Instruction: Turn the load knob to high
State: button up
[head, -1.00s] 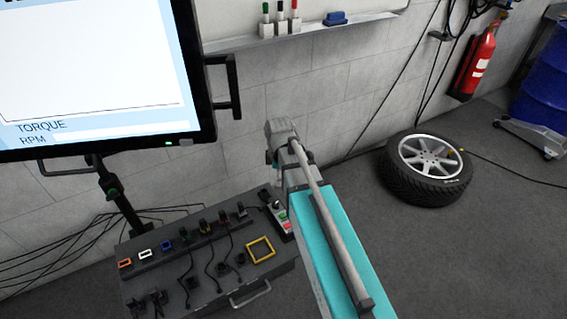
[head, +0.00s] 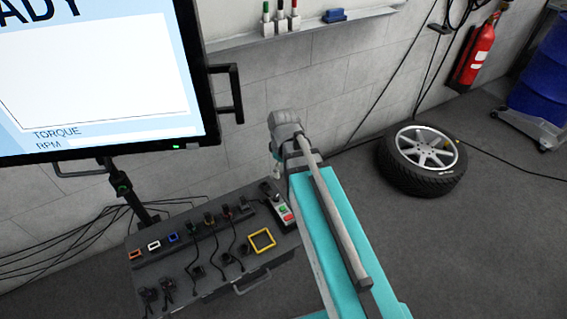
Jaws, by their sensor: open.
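A small grey control pendant (head: 281,205) lies at the right end of the dark bench. It has a black knob-like part (head: 265,187) at its far end and green and red buttons below that. I cannot read any marking or tell the knob's setting. My teal and grey arm reaches up from the lower right and passes beside the pendant. My gripper (head: 276,170) shows only as a small piece below the wrist, just above the far end of the pendant and apparently apart from it. It is open, with the fingers mostly hidden behind my arm.
The dark bench (head: 215,290) carries several coloured connectors, cables and a yellow square frame (head: 262,240). A large monitor (head: 95,70) stands at the left. A tyre (head: 422,160) and a fire extinguisher (head: 475,57) are at the right, with bare floor between.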

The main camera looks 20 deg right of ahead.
jog(key=shift+s+r+m, duration=0.2)
jog(key=shift+r+m, duration=0.1)
jog(key=shift+r, duration=0.1)
dwell(0.4)
jog(key=s+r+m+p, duration=0.4)
jog(key=r+m+p, duration=0.1)
jog(key=m, duration=0.2)
jog(key=shift+s+r+p, duration=0.15)
jog(key=shift+s+p, duration=0.2)
dwell(1.2)
jog(key=shift+c, duration=1.3)
